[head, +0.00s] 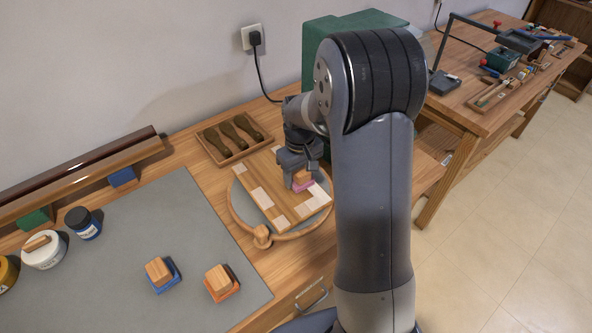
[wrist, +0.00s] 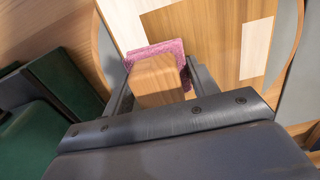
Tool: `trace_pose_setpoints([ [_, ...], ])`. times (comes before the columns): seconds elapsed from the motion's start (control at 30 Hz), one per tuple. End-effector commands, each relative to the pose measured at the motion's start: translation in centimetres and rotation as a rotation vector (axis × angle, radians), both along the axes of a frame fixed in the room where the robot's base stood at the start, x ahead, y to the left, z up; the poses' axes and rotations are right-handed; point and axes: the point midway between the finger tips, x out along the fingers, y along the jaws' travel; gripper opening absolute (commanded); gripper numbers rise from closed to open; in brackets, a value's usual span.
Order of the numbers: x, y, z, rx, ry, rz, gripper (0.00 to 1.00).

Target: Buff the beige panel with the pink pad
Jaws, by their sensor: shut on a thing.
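My gripper (head: 297,174) is shut on the wooden block handle of the pink pad (head: 303,187). In the wrist view, the block (wrist: 155,78) sits between the fingers, with the pink pad (wrist: 160,52) spread beneath it. The pad is at or just above the right part of a wooden board (head: 262,183) inlaid with several pale panels. One pale panel (head: 318,194) lies right beside the pad; another (wrist: 257,46) shows in the wrist view. I cannot tell which is the beige panel, or whether the pad touches the board.
The board rests on a round stand with a wooden rim (head: 237,217). A blue pad (head: 166,284) and an orange pad (head: 225,292) with wooden blocks lie on the grey mat (head: 205,235). A tray of tools (head: 222,152) stands behind the board; jars stand at left.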

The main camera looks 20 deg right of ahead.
Motion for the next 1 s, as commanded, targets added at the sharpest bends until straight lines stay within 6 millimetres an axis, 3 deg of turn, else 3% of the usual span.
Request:
trace_pose_setpoints([
  [0.7,-4.5,-1.7,-0.1,0.000,0.001,-0.001,0.34],
  [1.0,-5.5,-2.0,-0.2,0.000,0.004,0.000,0.34],
])
